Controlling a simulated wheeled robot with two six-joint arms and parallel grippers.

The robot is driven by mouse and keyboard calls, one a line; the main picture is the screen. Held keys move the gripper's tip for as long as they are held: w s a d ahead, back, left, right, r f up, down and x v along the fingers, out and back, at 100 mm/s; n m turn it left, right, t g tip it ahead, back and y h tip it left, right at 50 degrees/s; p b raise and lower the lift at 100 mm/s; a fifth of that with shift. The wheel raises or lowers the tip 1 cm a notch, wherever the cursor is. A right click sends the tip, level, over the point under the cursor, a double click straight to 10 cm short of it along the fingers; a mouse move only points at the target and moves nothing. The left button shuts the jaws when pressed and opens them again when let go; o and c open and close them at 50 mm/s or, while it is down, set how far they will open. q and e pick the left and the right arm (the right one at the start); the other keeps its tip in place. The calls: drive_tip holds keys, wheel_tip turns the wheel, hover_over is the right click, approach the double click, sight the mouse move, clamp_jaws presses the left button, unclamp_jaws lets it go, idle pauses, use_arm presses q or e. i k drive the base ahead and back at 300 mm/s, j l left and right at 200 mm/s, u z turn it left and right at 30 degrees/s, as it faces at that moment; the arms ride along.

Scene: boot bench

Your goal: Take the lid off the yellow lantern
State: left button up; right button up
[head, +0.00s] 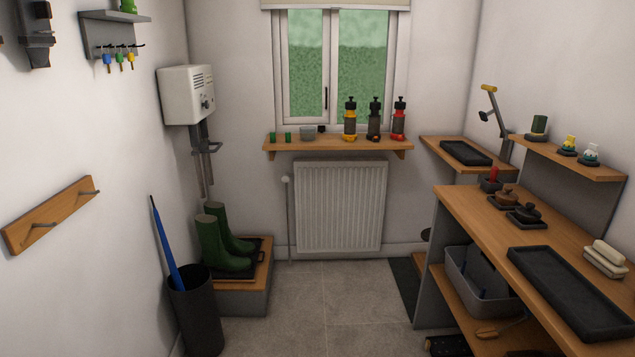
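The yellow lantern (350,122) stands upright on the wooden shelf (285,148) below the window. It has yellow parts above and below a dark middle, and a dark top with a small knob, which sits on it. It is too small to tell exactly where the lid meets the body. A black lantern-like thing (374,121) and a red one (398,121) of similar shape stand just to its right, with small gaps. Neither of my grippers is in view.
Small green pieces (288,138) and a grey bowl (307,135) are left of the lantern. Below are a radiator (340,205) and clear floor (320,300). Green boots (212,243) and an umbrella bin (196,315) stand left; a workbench (480,215) stands right.

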sight(351, 105)
drive_tip(key=i+z, duration=0.1)
drive_tip(key=i, duration=0.55)
drive_tip(key=i+j+z, duration=0.15)
drive_tip(key=i, duration=0.55)
drive_tip(key=i+z, duration=0.1)
drive_tip(key=i, duration=0.55)
